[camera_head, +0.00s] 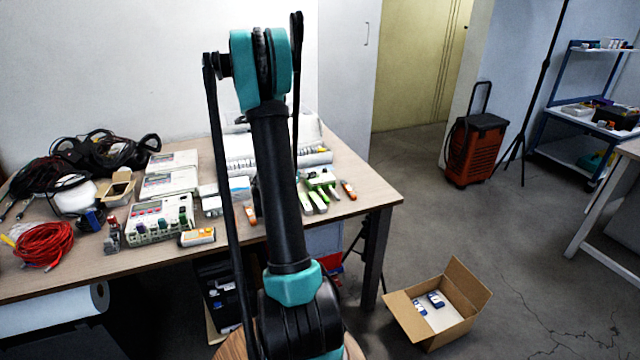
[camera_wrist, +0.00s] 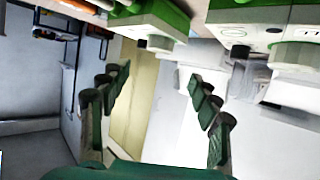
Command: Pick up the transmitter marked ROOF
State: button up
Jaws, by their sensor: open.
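Several green and white devices, which may be the transmitters, lie near the right end of the table; one shows in the head view (camera_head: 322,181). No ROOF marking can be read, so I cannot tell which one bears it. In the wrist view, one green and white device (camera_wrist: 158,22) is at the top centre and another (camera_wrist: 250,18) at the top right, both cut off by the frame. My gripper (camera_wrist: 160,85) is open, with nothing between its fingers. In the head view my arm hides it.
The wooden table (camera_head: 376,197) also carries a power strip-like unit (camera_head: 160,220), a red cable (camera_head: 43,244), black cables and white boxes. Orange and white devices (camera_head: 349,190) lie near the green ones. An open cardboard box (camera_head: 462,333) stands on the floor at right.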

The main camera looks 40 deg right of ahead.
aim_at(325, 181)
jog(key=shift+x, duration=1.2)
jog(key=shift+f+x, duration=0.15)
jog(key=shift+x, duration=1.15)
jog(key=shift+f+x, duration=0.2)
jog(key=shift+x, duration=1.1)
jog(key=shift+s, duration=0.15)
jog(key=shift+c, duration=0.3)
grip_shut()
